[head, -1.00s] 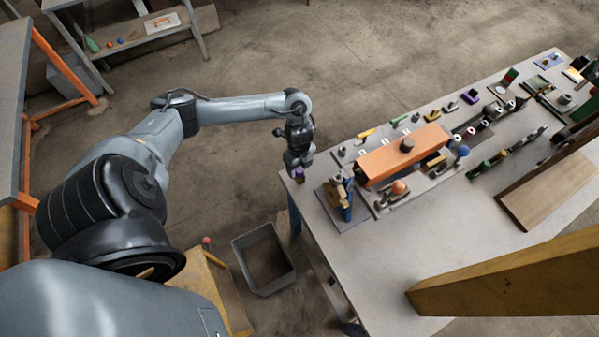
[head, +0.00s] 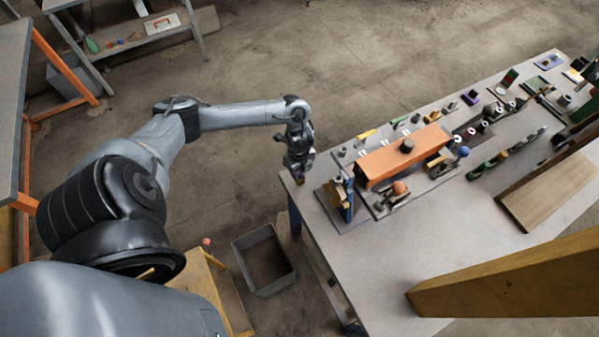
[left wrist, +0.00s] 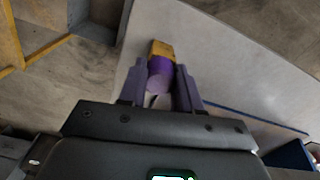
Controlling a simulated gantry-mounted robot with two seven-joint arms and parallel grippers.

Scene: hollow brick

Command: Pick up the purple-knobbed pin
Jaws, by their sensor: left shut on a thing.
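In the head view the pin is too small and too covered by the gripper to make out clearly. I cannot tell whether the pin touches the bench. My right gripper is not in view.
The workbench (head: 400,270) holds an orange block (head: 402,158), a blue-and-wood fixture (head: 338,197) close to my gripper, and several small tools. A grey bin (head: 263,260) stands on the floor below. A wooden beam (head: 510,282) crosses at the lower right.

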